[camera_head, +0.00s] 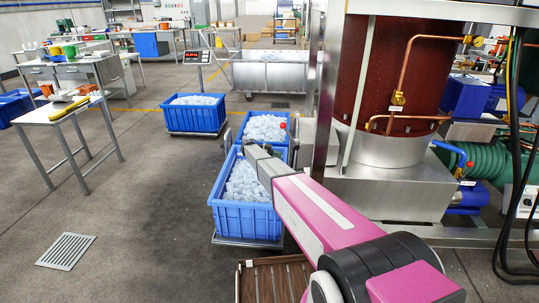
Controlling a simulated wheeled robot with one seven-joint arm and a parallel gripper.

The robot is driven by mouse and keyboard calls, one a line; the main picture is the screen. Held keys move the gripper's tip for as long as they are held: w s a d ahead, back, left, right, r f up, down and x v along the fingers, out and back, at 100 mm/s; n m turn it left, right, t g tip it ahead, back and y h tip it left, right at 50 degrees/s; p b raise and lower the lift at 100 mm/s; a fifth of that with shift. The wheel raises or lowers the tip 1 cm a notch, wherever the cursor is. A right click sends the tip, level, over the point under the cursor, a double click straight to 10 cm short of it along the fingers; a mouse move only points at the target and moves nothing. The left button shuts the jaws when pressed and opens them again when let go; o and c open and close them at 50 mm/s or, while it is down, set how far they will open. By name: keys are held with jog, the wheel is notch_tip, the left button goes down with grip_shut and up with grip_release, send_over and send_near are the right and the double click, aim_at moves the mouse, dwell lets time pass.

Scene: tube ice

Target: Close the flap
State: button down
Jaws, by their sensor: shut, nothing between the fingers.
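My pink and grey arm reaches forward from the lower right, and my gripper (246,148) is shut and empty over the near blue crate of ice (247,221). The large ice machine (390,185) stands at the right, with a brown cylinder and a steel base. A grey metal chute-like part (306,138) projects from its left side, beside a small red knob (283,126). I cannot clearly make out the flap or its position; my arm and the machine's frame post hide part of this area. I cannot tell whether my gripper touches anything there.
A second blue crate of ice (265,128) stands behind the near one, and another crate (195,114) is further left. A white table (50,112) with tools is at the left. The floor between the table and the crates is clear around a drain grate (66,251).

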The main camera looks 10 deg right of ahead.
jog(key=shift+x, duration=2.7)
